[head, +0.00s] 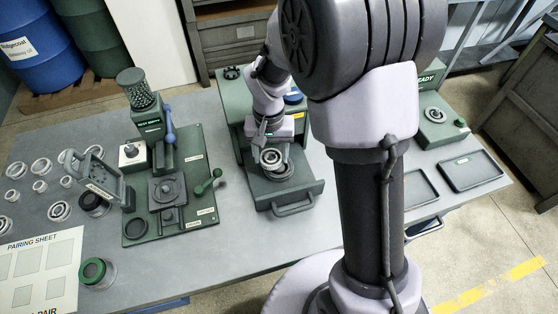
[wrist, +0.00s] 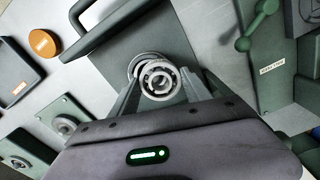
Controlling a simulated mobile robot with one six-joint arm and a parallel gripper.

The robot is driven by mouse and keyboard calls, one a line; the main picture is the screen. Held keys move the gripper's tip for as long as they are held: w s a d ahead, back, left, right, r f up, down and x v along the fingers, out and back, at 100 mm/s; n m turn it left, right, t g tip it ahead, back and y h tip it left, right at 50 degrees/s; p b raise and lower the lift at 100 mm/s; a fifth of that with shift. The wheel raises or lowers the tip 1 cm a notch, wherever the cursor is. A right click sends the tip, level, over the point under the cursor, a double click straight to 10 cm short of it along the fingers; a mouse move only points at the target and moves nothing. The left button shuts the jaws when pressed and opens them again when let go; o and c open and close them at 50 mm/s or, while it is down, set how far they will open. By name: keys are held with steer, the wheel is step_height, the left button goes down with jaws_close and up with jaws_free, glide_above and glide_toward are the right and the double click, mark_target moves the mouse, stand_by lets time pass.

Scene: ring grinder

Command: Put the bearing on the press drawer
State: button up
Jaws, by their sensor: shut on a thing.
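The bearing (head: 270,157) is a pale metal ring with balls, and it also shows in the wrist view (wrist: 160,80). My gripper (head: 271,148) is shut on it, one finger on each side, in the wrist view (wrist: 161,84). The green press drawer (head: 304,190) is pulled out, its handle (head: 293,205) toward the front. The bearing is over the drawer's round seat (head: 285,173). In the wrist view a second ring edge shows just behind the bearing; I cannot tell whether the bearing touches the seat.
The press body (head: 232,100) stands behind the drawer. A green test station (head: 180,190) with a lever is to the left, with several loose rings beyond it. Dark trays (head: 470,170) lie at the right. Bare table lies in front of the drawer.

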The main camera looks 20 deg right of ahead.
mark_target(279, 155)
steer(key=shift+d+f, duration=0.1)
steer(key=shift+d, duration=0.95)
step_height(279, 155, down, 4)
steer(key=shift+d+r+b, duration=0.1)
steer(key=shift+r+b, duration=0.05)
steer(key=shift+b, duration=0.85)
steer(key=shift+w+r, duration=0.1)
steer(key=o, duration=1.6)
steer(key=shift+o, duration=0.2)
